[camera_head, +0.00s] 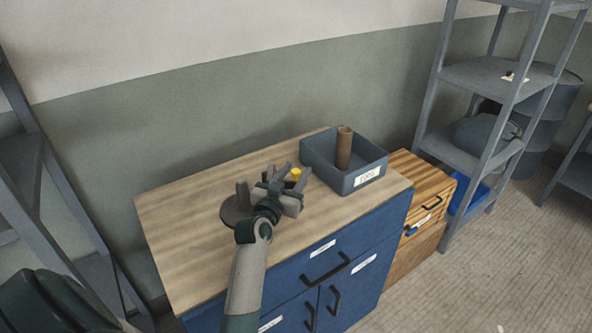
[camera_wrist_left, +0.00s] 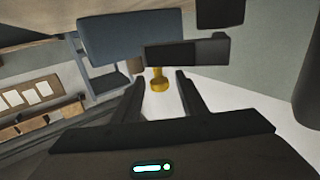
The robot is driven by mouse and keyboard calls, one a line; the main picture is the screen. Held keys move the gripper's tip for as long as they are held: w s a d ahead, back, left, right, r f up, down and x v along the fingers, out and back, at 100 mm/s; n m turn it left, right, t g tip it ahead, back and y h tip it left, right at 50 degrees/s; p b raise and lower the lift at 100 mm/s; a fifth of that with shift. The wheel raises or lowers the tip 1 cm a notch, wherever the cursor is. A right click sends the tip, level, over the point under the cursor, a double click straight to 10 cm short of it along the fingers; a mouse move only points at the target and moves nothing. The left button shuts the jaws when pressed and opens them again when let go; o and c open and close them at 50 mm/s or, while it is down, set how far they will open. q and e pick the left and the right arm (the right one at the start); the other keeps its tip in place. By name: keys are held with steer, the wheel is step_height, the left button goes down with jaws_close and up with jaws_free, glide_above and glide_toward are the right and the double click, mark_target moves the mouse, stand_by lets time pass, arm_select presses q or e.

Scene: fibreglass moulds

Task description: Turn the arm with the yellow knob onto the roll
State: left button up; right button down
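The yellow knob (camera_head: 296,172) shows just past my left gripper (camera_head: 286,192), above the wooden cabinet top. In the left wrist view the knob (camera_wrist_left: 158,80) sits on a dark grey bar, the arm (camera_wrist_left: 187,52). My left gripper's two fingers (camera_wrist_left: 161,95) are apart there, with the knob between or just beyond their tips; I cannot tell whether they touch it. A dark round disc with a short upright post (camera_head: 238,209) lies left of the gripper, partly hidden by it. I cannot clearly make out a roll on it. My right gripper is not in view.
A grey-blue bin (camera_head: 365,179) with a brown tube (camera_head: 344,147) standing in it is right of the gripper. A wooden drawer box (camera_head: 432,187) and grey shelving (camera_head: 482,76) stand further right. The cabinet top (camera_head: 176,225) is clear at the left.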

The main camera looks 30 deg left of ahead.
arm_select(q)
steer(key=shift+w, duration=0.2)
jaws_close()
steer(key=shift+s+a, duration=0.1)
steer(key=shift+s+a+m+h+b, duration=0.15)
steer(key=shift+s+m+h+b, duration=0.1)
steer(key=shift+m+h+b, duration=0.2)
steer(key=shift+s+m+h+b, duration=0.35)
steer(key=shift+h+b, duration=0.1)
steer(key=shift+h, duration=0.4)
steer(key=shift+r, duration=0.1)
jaws_free()
